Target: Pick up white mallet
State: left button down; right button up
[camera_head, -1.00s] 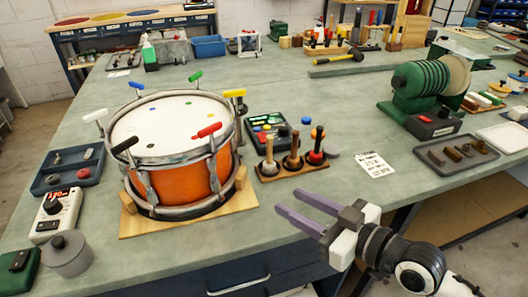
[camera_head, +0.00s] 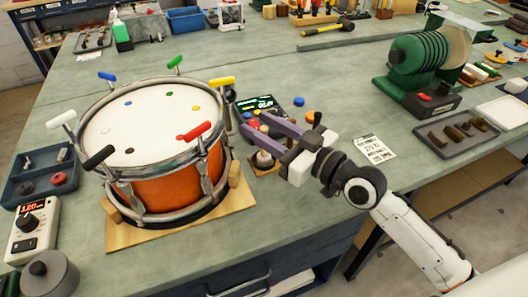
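The white mallet (camera_head: 264,159) stands head down at the left end of a small wooden rack (camera_head: 259,171). Its pale head shows just below the fingers of my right gripper (camera_head: 254,123), and its upper part is largely hidden by them. My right gripper is open, its two purple fingers apart and pointing left over the rack. I cannot tell whether the mallet's handle is between the fingers. The gripper and wrist hide most of the rack's other mallets; a dark handle top (camera_head: 317,119) shows behind the gripper. My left gripper is not in view.
An orange drum (camera_head: 165,180) with coloured rim handles stands on a wooden board (camera_head: 125,236) left of the gripper. A tray with a green display (camera_head: 259,103) lies behind it. A printed card (camera_head: 374,149) and a green machine (camera_head: 415,75) are to the right.

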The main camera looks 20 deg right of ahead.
jog(key=x, duration=0.3)
jog(key=shift+w+a+f, duration=0.1)
jog(key=shift+w+a, duration=0.05)
jog(key=shift+w, duration=0.25)
grip_shut()
